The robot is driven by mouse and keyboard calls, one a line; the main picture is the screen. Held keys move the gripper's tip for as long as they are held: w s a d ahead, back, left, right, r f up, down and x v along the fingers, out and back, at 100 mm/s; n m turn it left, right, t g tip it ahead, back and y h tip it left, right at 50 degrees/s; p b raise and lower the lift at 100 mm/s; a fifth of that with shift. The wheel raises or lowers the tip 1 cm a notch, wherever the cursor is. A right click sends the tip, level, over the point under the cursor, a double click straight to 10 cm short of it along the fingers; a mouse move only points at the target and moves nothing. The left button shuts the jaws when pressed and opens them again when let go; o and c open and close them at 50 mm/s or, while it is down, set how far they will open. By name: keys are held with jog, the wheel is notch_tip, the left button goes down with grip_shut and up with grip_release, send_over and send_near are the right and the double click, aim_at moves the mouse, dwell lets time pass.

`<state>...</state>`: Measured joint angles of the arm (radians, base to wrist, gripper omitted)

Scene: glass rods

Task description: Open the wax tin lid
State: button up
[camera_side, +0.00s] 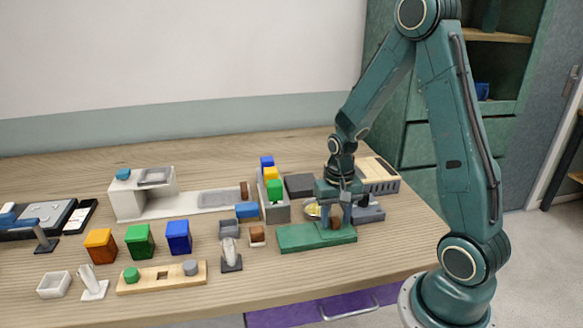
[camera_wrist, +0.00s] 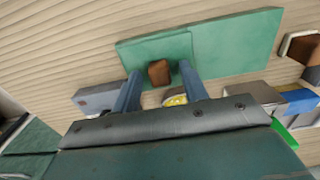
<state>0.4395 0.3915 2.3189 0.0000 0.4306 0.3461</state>
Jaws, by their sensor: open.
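A flat green piece (camera_side: 298,239) lies at the table's right front; I take it for the wax tin and its lid, though no label shows. In the wrist view it has two adjoining slabs, a left one (camera_wrist: 136,52) and a right one (camera_wrist: 238,45), slightly offset. A brown block (camera_wrist: 159,72), like a knob, stands at the left slab's lower edge. My gripper (camera_wrist: 161,68) points down with its fingers open, one on each side of the brown block, with a gap visible on both sides. The side view shows my gripper (camera_side: 335,218) low over the green piece.
A round dish with yellow contents (camera_side: 313,210) sits close behind my fingers. A grey rack with coloured blocks (camera_side: 276,211) stands to the left. Coloured cubes (camera_side: 139,241) and a wooden board (camera_side: 160,277) lie further left. The table's front edge is near; bare wood lies in front.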

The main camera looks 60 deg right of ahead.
jog(key=shift+c, duration=0.2)
grip_shut()
jog(key=shift+w+a, duration=2.85)
jog(key=shift+w, duration=0.05)
jog(key=shift+o, duration=0.2)
grip_release()
jog(key=shift+r, duration=0.2)
notch_tip(320, 180, up, 14)
jog(key=shift+f, duration=0.25)
